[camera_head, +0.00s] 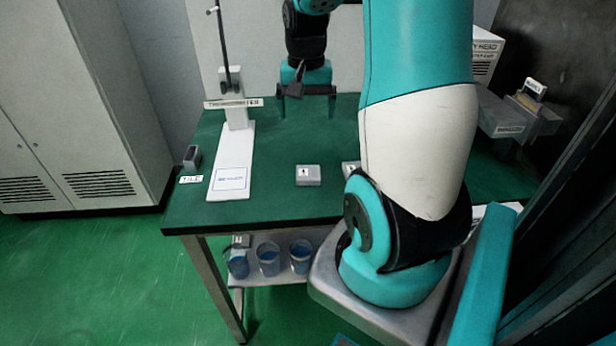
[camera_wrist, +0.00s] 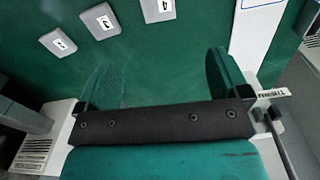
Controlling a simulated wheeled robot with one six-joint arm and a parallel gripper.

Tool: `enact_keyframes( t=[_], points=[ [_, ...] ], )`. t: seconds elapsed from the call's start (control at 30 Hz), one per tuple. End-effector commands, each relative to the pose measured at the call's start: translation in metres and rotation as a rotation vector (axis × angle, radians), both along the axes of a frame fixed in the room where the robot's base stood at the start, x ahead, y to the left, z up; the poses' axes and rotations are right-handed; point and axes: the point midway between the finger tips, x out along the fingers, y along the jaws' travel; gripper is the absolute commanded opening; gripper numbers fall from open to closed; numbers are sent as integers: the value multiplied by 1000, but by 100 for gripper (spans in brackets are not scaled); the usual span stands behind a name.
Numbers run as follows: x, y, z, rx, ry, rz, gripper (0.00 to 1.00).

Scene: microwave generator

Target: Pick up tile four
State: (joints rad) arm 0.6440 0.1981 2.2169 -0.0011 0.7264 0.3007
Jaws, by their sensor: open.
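Tile four (camera_head: 307,176) is a small pale block with a dark mark on a white top. It lies flat on the green table, right of the white board.
Two other numbered tiles, one (camera_wrist: 100,21) and another (camera_wrist: 58,44), lie beside tile four. The white thermometer stand (camera_head: 235,110) and its board (camera_head: 236,150) are at left, with a dark holder (camera_head: 192,158) labelled TILE. Blue cups (camera_head: 268,260) stand on the lower shelf.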

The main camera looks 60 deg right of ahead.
Motion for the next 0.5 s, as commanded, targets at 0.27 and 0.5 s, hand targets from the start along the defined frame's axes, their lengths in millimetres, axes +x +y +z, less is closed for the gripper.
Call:
enact_keyframes(
  t=[0.27,0.5],
  points=[
    [-1,0,-58,3,7,-5,94],
    [-1,0,-105,2,4,-3,94]
  ],
)
